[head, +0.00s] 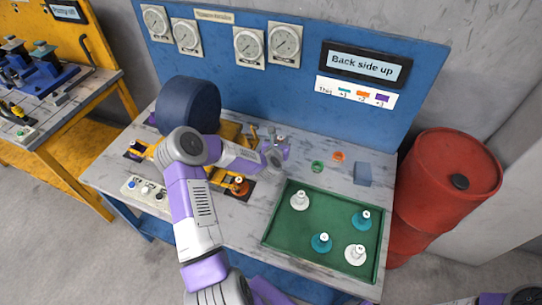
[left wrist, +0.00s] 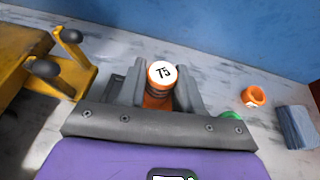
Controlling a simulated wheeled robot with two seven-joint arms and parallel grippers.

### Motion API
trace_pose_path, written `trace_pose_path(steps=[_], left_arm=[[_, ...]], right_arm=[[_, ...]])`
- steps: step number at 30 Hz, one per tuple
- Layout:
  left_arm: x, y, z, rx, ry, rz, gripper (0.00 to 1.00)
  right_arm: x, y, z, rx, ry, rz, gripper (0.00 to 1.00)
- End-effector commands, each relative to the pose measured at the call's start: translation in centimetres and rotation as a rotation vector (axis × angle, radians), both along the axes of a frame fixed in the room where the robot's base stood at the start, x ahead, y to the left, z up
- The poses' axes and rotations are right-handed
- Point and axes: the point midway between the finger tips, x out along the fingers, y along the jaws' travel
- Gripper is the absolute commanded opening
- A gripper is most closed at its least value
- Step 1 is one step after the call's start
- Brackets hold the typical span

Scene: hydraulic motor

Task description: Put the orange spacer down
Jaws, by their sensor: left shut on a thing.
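My left gripper (head: 281,148) is over the back middle of the workbench in the head view. In the left wrist view its two fingers (left wrist: 160,95) are shut on an orange piece, the orange spacer (left wrist: 158,102), with a white round top marked 75. Its lower end is hidden by the gripper, so I cannot tell whether it touches the bench. A separate orange ring (head: 338,156) lies on the bench to the right, and it also shows in the left wrist view (left wrist: 254,96). My right gripper is not in view.
A green ring (head: 318,166) and a blue-grey block (head: 362,174) are on the bench. A green tray (head: 277,241) holds white and teal pieces. An orange piece (head: 240,187) stands by the yellow fixture. A dark drum (head: 188,105) is at back left, a red barrel (head: 445,180) at right.

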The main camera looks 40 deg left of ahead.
Motion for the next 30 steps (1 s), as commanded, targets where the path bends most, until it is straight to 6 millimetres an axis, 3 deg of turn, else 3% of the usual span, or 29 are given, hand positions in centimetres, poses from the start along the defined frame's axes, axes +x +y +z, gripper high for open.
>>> trace_pose_path(steps=[3, 7, 15, 30], left_arm=[[0.3, 3.1, 1.9, 0.005, -0.004, 0.046, 0.0], [0.3, 4.5, 2.3, -0.001, -0.001, 0.071, 0.0], [0.3, 4.7, -2.5, -0.004, 0.002, 0.075, 0.0], [0.3, 4.7, -7.4, -0.003, 0.0, 0.073, 0.0]], right_arm=[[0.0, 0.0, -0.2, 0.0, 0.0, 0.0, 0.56], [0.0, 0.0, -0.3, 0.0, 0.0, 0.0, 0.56], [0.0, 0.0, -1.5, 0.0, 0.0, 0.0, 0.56], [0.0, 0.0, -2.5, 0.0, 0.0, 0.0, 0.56]])
